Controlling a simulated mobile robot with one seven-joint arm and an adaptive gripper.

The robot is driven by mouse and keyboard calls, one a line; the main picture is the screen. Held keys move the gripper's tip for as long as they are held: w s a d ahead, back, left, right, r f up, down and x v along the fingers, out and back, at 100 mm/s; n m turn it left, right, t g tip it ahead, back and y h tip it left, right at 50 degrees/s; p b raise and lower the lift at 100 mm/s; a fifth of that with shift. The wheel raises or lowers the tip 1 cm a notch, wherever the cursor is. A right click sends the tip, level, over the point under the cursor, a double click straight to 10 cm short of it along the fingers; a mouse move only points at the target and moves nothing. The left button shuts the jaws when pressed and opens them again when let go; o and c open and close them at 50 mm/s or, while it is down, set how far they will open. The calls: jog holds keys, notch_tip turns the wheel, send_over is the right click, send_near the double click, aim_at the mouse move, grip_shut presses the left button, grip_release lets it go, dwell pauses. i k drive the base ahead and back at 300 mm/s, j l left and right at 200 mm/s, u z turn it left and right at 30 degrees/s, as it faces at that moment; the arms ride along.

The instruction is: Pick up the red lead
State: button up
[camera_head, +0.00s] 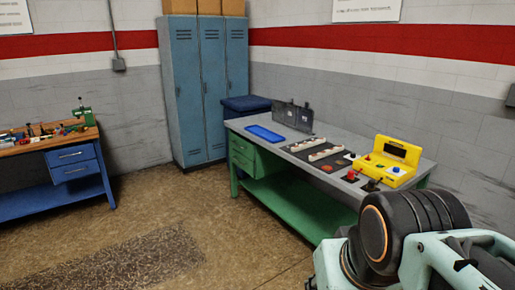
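A small red item (351,175), which looks like the red lead, lies near the front edge of the grey bench top (265,133). It is left of a yellow tester-like box (410,169) with a dark panel and colored knobs. A similar small black item (371,185) lies just right of the red one. The shape of both is too small to make out fully. Links of my arm fill the lower right corner, in front of the bench's right end. My gripper cannot be made out.
The bench also bears a dark mat (300,155) with pale strips, a blue tray (264,133) and an upright dark panel (293,116). Blue lockers (187,95) stand behind. A blue workbench (77,168) with tools is at left. The floor between the benches is clear.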

aim_at(350, 176)
jog(key=i+j, duration=0.15)
jog(key=i, duration=0.35)
jog(key=i+j+z, duration=0.1)
jog(key=i, duration=0.45)
jog(key=i+l, duration=0.25)
jog(key=i, duration=0.15)
jog(key=i+l+z, duration=0.1)
jog(key=i+l, duration=0.15)
jog(key=i, duration=0.2)
